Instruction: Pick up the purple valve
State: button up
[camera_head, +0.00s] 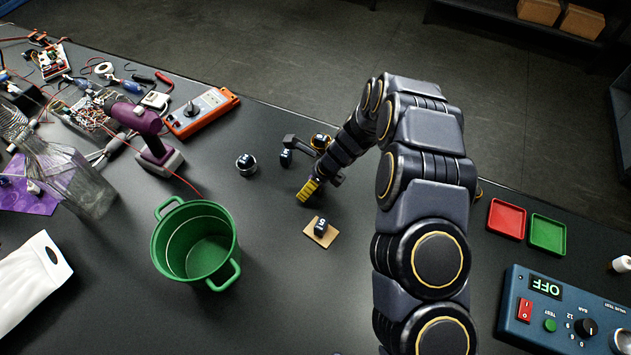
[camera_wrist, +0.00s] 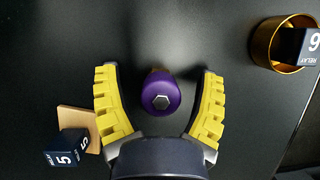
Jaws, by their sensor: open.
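My gripper (camera_wrist: 159,76) is open, with one yellow ribbed finger to each side of the valve. Gaps show between the valve and both fingers, and nothing is held. In the head view my gripper (camera_head: 310,189) is low over the dark table, and I cannot make out the valve there, likely hidden by my gripper or arm.
A block marked 5 (camera_wrist: 66,158) touches or overlaps a tan pad (camera_wrist: 77,118) near the left finger. A gold cup (camera_wrist: 268,45) holds a block marked 6 (camera_wrist: 307,45). The head view shows a green bucket (camera_head: 196,242), red tray (camera_head: 506,219), green tray (camera_head: 547,234) and blue test box (camera_head: 565,315).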

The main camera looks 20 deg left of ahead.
jog(key=shift+c, duration=0.4)
grip_shut()
jog(key=shift+r, duration=0.1)
